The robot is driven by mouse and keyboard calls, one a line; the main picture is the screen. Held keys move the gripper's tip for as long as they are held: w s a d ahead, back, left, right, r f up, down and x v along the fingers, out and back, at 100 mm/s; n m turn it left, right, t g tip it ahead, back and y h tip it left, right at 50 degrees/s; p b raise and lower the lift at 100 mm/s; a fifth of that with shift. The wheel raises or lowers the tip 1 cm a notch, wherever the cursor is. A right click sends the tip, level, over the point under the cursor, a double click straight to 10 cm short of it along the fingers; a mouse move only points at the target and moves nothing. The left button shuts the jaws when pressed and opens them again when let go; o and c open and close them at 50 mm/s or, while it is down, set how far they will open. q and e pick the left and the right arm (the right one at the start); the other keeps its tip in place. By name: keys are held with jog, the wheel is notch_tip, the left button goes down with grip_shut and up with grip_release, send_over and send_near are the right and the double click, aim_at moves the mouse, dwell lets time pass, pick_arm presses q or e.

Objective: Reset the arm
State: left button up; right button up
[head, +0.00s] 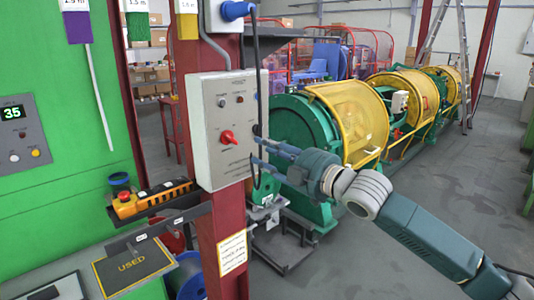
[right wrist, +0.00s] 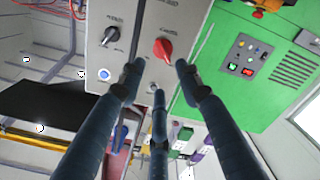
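My right gripper (head: 258,150) reaches in from the right, its fingertips near the right edge of a grey control box (head: 212,160). In the right wrist view its three fingers (right wrist: 160,74) are spread apart with nothing between them. A red rotary knob (head: 228,137) sits on the box front; it also shows in the right wrist view (right wrist: 162,48), just beyond the fingertips. I cannot tell whether a fingertip touches the box. A black knob (right wrist: 110,36) and a blue-lit button (right wrist: 104,74) are left of the red knob there. My left gripper is not in view.
The box hangs on a dark red post (head: 225,270). A shelf with a yellow-and-black pendant (head: 155,197) stands left of it. A black cable (head: 257,90) hangs close to my fingers. The green and yellow strander (head: 350,115) stands behind. Grey floor at right is clear.

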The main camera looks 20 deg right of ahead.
dwell(0.4)
